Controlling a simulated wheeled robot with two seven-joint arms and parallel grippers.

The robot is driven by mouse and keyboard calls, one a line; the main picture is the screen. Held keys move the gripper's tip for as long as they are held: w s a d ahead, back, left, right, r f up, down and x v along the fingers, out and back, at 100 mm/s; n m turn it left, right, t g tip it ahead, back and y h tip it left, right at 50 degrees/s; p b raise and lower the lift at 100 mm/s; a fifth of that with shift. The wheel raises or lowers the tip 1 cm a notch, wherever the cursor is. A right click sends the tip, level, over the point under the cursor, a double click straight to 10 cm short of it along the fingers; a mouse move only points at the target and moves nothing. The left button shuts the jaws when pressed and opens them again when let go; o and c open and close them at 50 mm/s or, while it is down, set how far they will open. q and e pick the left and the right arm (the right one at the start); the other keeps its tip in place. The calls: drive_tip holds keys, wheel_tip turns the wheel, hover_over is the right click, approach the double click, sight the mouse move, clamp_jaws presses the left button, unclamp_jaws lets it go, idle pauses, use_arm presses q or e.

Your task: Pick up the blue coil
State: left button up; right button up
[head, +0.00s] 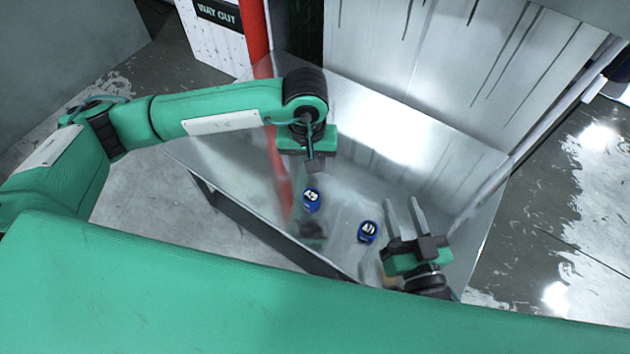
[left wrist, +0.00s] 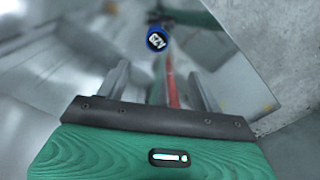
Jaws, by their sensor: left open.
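Two small blue coils with white marks lie on the shiny metal table: one (head: 312,200) near the middle and one (head: 368,232) to its lower right. My left gripper (head: 315,166) hangs above the table, just beyond the middle coil in the head view. In the left wrist view its two fingers (left wrist: 158,78) are spread and empty. One blue coil (left wrist: 157,40) shows ahead of the gap between them, apart from the fingers; I cannot tell which coil it is. My right gripper (head: 405,205) is open, its fingers apart and empty, just right of the lower right coil.
The metal table (head: 450,155) is reflective and shows dark and red reflections. A red post (head: 255,40) stands at its back left corner, and a pale streaked panel (head: 420,50) rises behind it. The table's right part is clear.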

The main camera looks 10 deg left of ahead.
use_arm(q)
drive_tip(key=b, duration=0.1)
hover_over(311, 196)
drive_tip(key=f, duration=0.7)
drive_tip(key=shift+a+f, duration=0.2)
drive_tip(key=shift+a, duration=0.05)
drive_tip(key=shift+d+f+b, duration=0.1)
drive_tip(key=shift+f+b, duration=0.2)
drive_tip(key=shift+f, duration=0.55)
drive_tip(key=shift+d+f+b, duration=0.2)
drive_tip(key=shift+f+b, duration=0.25)
drive_tip(key=shift+f, duration=1.7)
drive_tip(key=c, duration=1.1)
use_arm(e)
drive_tip(key=d+r+t, duration=0.3)
drive_tip(key=r+t, duration=0.4)
drive_tip(key=r, duration=0.4)
drive_tip(key=shift+w+d+r+y, duration=0.15)
drive_tip(key=shift+w+y, duration=0.1)
drive_tip(key=shift+y, duration=0.05)
